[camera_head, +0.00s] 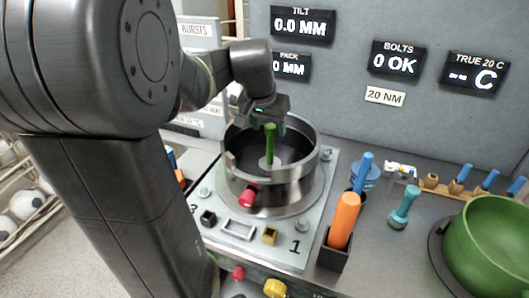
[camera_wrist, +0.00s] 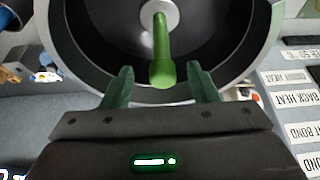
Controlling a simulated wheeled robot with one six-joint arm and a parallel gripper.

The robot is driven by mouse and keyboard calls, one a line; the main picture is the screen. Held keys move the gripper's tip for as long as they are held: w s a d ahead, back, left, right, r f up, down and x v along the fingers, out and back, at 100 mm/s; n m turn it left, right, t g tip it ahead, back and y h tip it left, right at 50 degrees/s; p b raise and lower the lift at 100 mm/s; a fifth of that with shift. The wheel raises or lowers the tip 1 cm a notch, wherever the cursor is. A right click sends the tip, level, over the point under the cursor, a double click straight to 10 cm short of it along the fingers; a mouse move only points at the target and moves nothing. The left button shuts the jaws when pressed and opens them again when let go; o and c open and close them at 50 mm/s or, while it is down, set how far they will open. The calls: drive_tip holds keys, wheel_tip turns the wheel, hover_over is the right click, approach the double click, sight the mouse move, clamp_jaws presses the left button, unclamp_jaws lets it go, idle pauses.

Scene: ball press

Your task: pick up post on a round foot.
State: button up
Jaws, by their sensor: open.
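The post (camera_head: 270,143) is a green rod standing upright on a pale round foot (camera_head: 268,164) inside the open metal ring of the press (camera_head: 240,188). In the wrist view the green post (camera_wrist: 161,62) points toward the camera, with its foot (camera_wrist: 159,16) on the dark floor of the ring. My gripper (camera_head: 265,116) is above the ring, at the post's upper end. In the wrist view my gripper (camera_wrist: 159,72) is open, with one green finger on each side of the post and visible gaps between. No contact shows.
The metal wall of the ring surrounds the post. A red knob (camera_head: 248,195) is at its front. To the right stand a black holder (camera_head: 333,258) with orange and blue handles, a teal tool (camera_head: 404,208) and a green bowl (camera_head: 490,245). A grey panel with displays rises behind.

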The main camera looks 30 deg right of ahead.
sight(270, 136)
drive_tip(key=x, duration=0.5)
drive_tip(key=shift+w+d+f+p, duration=0.1)
drive_tip(key=shift+w+f+p, duration=0.1)
drive_tip(key=shift+f+p, duration=0.2)
drive_tip(key=shift+r, duration=0.1)
clamp_jaws()
